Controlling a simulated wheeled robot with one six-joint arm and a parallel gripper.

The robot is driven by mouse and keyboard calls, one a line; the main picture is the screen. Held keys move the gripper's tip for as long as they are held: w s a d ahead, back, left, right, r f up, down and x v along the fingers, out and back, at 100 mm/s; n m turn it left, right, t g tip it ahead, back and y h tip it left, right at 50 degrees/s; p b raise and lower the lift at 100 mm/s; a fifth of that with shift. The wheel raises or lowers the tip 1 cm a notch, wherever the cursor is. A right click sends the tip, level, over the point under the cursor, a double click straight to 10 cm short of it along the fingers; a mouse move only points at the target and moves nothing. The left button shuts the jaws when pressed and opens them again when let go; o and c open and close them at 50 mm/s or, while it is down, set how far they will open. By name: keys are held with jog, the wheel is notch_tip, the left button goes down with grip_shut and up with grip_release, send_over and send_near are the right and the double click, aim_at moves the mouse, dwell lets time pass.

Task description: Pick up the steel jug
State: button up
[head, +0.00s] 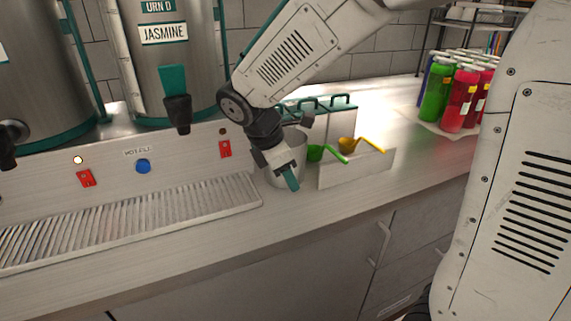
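The steel jug (297,142) stands upright on the counter, between the drip tray and a low pale bin. It is a grey cylinder, and my arm and gripper cover much of its front. My gripper (288,177) points down at the jug's near side, with one teal fingertip showing low in front of it. The other finger is hidden, so I cannot tell whether the fingers touch the jug or how far apart they are.
The low bin (350,172) holds a green scoop (315,153) and a yellow scoop (347,144) close to the jug's right. A slatted drip tray (130,222) and the JASMINE urn (165,65) are on the left. Several coloured bottles (437,92) stand at the back right.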

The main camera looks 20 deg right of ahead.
grip_shut()
jog(key=shift+r, duration=0.1)
